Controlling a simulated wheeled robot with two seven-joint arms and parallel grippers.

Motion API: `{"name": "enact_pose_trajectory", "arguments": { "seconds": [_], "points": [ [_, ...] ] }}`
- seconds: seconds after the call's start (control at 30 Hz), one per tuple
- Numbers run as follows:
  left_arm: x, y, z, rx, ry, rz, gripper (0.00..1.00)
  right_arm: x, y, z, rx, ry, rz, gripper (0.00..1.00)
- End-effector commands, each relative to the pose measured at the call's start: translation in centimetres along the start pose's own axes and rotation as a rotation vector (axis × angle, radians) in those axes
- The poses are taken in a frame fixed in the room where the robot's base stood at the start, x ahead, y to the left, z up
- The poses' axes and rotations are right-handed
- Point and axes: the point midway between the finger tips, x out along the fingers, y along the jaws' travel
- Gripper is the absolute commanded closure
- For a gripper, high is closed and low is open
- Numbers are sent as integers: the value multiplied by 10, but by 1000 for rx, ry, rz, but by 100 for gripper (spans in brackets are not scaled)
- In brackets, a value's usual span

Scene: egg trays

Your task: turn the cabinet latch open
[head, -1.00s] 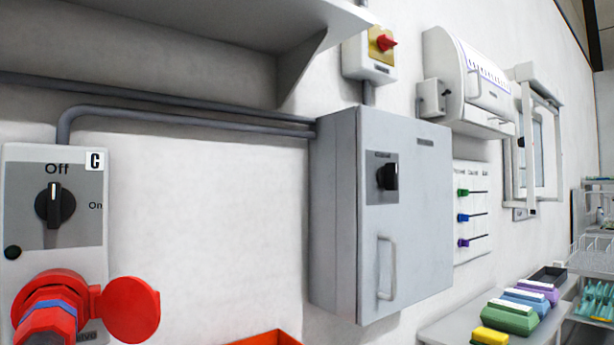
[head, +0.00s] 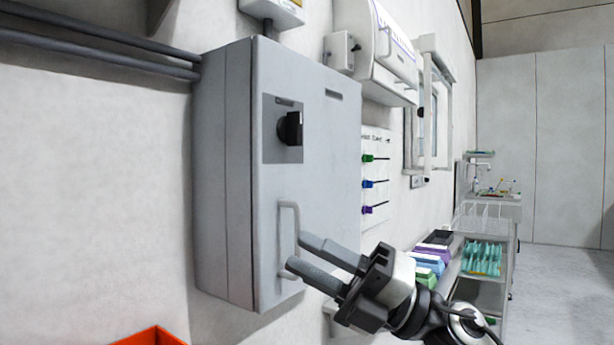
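The grey cabinet (head: 225,180) hangs on the wall in the head view, its door closed. Its black latch knob (head: 291,129) sits on a darker grey plate (head: 270,150) in the upper part of the door. A light grey bar handle (head: 283,225) stands upright below it. My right gripper (head: 296,256) comes in from the lower right, its two fingers apart with a gap between them. The fingertips are at the lower part of the handle in the picture; I cannot tell whether they touch it. Nothing shows held. My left gripper is not in view.
A panel with green, blue and purple knobs (head: 374,170) is on the wall right of the cabinet. A white rounded wall unit (head: 375,60) hangs above it. Coloured boxes (head: 430,260) lie on a shelf behind my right arm. An orange bin (head: 152,337) is at the bottom left.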

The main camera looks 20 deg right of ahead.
Motion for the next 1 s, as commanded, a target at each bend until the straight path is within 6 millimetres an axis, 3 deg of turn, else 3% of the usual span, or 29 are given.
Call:
{"name": "enact_pose_trajectory", "arguments": {
  "seconds": [0.03, 0.2, 0.4, 0.5, 0.67, 1.0],
  "points": [
    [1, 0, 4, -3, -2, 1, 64, 8, 27, 8, -197, 89, -43, 67],
    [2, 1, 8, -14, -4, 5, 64, 7, 90, 43, -721, 244, -291, 67],
    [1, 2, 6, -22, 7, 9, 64, -19, 154, 88, -1066, 208, -568, 67],
    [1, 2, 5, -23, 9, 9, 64, -30, 173, 100, -1133, 176, -643, 67],
    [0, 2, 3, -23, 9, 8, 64, -28, 177, 108, -1159, 161, -679, 67],
    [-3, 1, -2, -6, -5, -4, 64, 26, 141, 122, -1156, 165, -672, 67]
  ]
}}
